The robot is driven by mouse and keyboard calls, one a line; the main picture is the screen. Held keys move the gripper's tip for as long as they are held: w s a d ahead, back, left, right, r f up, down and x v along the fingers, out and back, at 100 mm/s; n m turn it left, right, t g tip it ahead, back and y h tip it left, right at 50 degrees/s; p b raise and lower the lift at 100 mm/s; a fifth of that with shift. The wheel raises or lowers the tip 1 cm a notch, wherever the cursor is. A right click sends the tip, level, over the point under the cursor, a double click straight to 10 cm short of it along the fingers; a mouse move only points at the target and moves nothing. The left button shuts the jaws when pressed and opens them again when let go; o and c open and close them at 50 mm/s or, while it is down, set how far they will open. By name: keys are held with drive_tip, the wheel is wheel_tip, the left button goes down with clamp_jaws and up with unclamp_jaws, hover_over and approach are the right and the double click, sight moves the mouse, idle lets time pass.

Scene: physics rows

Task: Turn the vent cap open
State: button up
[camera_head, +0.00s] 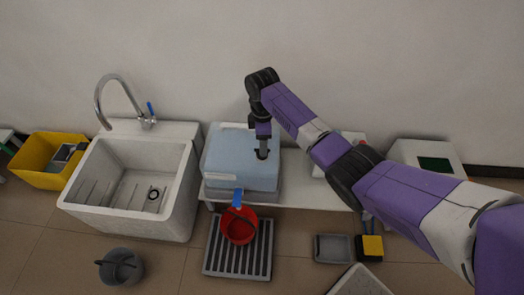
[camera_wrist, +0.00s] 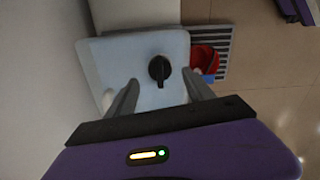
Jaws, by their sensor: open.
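The vent cap (camera_wrist: 159,68) is a round black knob with a raised bar across it, on the pale blue top of a boxy container (camera_wrist: 100,62). In the head view the container (camera_head: 228,160) stands on a low white bench, and the dark cap (camera_head: 262,154) shows just under my gripper (camera_head: 263,146). In the wrist view my gripper (camera_wrist: 160,86) is open, with one finger to each side of the cap and a gap between. I cannot tell whether the fingers are level with the cap or above it. No contact shows.
A blue tap (camera_head: 238,198) sits on the container's front, over a red bucket (camera_head: 240,228) on a slatted grate (camera_head: 215,258). A white sink (camera_head: 183,203) with a tall faucet stands left. A white box with a dark green panel (camera_head: 420,153) stands right.

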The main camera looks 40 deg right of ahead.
wheel_tip(320, 180, down, 5)
drive_tip(key=shift+f+b, duration=0.1)
drive_tip(key=shift+b, duration=0.7)
clamp_jaws()
